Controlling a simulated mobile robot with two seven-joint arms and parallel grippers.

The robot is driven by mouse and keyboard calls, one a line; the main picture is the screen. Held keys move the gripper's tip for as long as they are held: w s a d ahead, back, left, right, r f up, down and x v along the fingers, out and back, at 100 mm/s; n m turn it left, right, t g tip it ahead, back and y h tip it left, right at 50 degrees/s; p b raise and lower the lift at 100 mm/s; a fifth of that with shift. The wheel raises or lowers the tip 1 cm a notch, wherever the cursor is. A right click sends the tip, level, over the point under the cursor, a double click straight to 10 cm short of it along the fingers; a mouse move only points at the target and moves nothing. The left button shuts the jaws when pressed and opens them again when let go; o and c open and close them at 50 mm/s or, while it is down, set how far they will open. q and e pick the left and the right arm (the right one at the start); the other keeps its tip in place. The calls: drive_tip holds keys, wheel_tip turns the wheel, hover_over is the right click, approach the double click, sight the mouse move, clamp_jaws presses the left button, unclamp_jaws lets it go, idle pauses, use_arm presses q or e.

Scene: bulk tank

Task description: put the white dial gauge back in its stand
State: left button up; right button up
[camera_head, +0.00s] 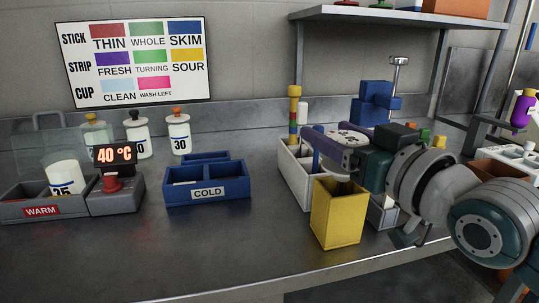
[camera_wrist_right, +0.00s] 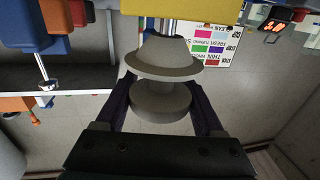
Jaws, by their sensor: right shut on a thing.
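My right gripper (camera_head: 336,150) reaches in from the right in the head view. Its dark purple fingers are shut on the white dial gauge (camera_head: 349,135), whose pale round top with dark marks shows between them. In the right wrist view the gripper (camera_wrist_right: 160,92) holds a grey, spool-shaped body (camera_wrist_right: 165,105) with a wide flange and a cone, which appears to be the gauge. The gauge is above or just behind the yellow open box (camera_head: 337,215); the exact height is unclear. I cannot identify the gauge's stand with certainty. My left gripper is out of view.
A white bin (camera_head: 293,178) with upright sticks stands behind the yellow box. Blue blocks (camera_head: 374,105) stand behind the gripper. The blue COLD rack (camera_head: 235,191), the WARM rack (camera_head: 80,207) and white bottles (camera_head: 179,133) are left. The counter's front middle is clear.

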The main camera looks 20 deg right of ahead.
sight(341, 180)
drive_tip(key=shift+f, duration=1.35)
drive_tip(key=shift+f+b, duration=0.1)
drive_tip(key=shift+b, duration=0.2)
drive_tip(key=o, duration=1.4)
